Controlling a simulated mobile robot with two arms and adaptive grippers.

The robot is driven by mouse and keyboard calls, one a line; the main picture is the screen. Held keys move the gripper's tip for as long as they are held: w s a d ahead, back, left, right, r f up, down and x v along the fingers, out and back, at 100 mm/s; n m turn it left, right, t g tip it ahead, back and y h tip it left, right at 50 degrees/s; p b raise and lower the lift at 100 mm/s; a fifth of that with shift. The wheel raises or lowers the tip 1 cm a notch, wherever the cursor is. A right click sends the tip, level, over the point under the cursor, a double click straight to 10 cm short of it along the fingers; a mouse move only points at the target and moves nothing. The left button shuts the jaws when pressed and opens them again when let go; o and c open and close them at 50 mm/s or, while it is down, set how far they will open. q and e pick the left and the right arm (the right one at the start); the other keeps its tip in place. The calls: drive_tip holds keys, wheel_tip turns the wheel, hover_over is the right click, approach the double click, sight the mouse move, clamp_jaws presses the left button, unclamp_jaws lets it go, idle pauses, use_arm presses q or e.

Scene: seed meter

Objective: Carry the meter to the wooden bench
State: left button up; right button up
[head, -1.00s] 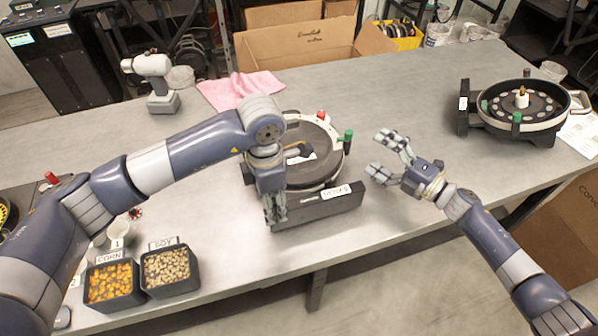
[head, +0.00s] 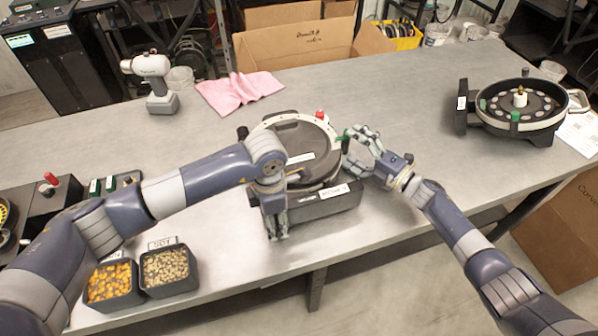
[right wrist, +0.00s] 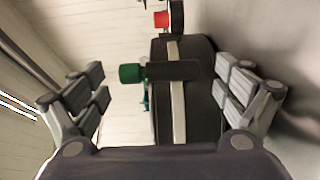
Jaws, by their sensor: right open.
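A round black seed meter (head: 330,171) with a pale rim and dark base sits on the grey table, partly behind my left arm. It has a red knob and a green-tipped handle (head: 346,140). My right gripper (head: 352,150) is open at its right side. In the right wrist view the green tip (right wrist: 132,73) and its dark stem lie between the spread fingers. My left gripper (head: 277,230) points down at the meter's front left; its finger gap is unclear. A second meter (head: 540,124) stands at the far right. I see no wooden bench.
Corn (head: 112,284) and soy (head: 170,269) bins stand at the front left. The table between the two meters is clear.

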use_arm(q)
drive_tip(key=c, duration=1.1)
use_arm(e)
drive_tip(key=c, duration=1.2)
use_arm(q)
drive_tip(key=shift+d, duration=0.1)
clamp_jaws()
use_arm(e)
drive_tip(key=c, duration=0.8)
use_arm(q)
drive_tip(key=shift+w+r, duration=0.1)
drive_tip(key=shift+r, duration=0.1)
use_arm(e)
drive_tip(key=shift+a+r, duration=0.15)
drive_tip(key=shift+r, duration=0.1)
use_arm(q)
drive_tip(key=shift+r+p, duration=0.1)
drive_tip(key=shift+p, duration=0.2)
use_arm(e)
drive_tip(key=shift+w+r, duration=0.1)
